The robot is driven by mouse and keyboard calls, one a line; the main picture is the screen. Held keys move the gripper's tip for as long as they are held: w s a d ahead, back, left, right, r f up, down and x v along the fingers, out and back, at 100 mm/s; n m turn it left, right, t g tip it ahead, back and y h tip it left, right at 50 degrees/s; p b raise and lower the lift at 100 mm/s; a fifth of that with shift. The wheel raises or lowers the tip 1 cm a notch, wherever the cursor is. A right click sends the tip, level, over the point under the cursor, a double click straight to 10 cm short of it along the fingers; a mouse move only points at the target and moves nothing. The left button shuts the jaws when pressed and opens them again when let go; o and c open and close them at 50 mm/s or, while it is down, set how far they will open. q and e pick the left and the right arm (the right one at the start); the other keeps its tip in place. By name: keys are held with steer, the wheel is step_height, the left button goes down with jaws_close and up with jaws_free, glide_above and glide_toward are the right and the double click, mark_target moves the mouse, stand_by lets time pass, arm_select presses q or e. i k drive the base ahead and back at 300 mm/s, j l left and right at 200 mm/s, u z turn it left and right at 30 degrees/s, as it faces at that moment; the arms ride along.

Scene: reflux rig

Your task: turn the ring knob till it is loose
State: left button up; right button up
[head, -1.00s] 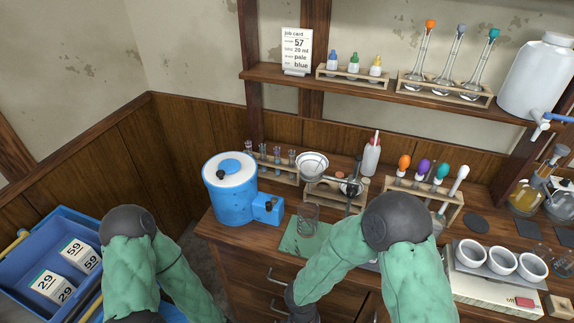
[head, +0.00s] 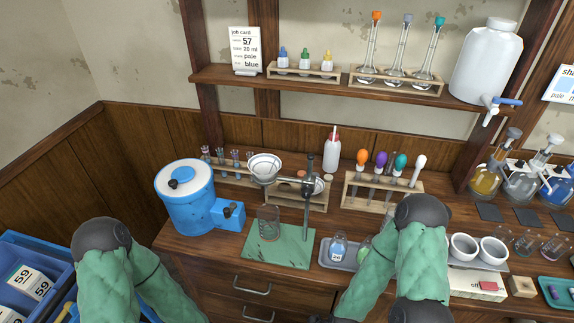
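A stand with a green base plate (head: 293,249) and a dark upright rod (head: 307,215) is on the bench. Its ring arm reaches left and carries a white funnel (head: 265,167) above a clear glass beaker (head: 268,224) on the plate. A dark clamp (head: 309,181) joins the arm to the rod. The ring knob is too small to tell apart from this clamp. Both my arms show only in part, bent down at the bottom of the head view. Both grippers are out of view, below the frame, and neither is seen at the stand.
A blue drum (head: 188,205) stands left of the stand. A shelf (head: 300,80) with glassware hangs above.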

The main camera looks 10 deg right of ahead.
mark_target(307, 191)
steer(key=k+j, duration=0.6)
steer(key=k, duration=0.2)
steer(key=i+j+z, duration=0.05)
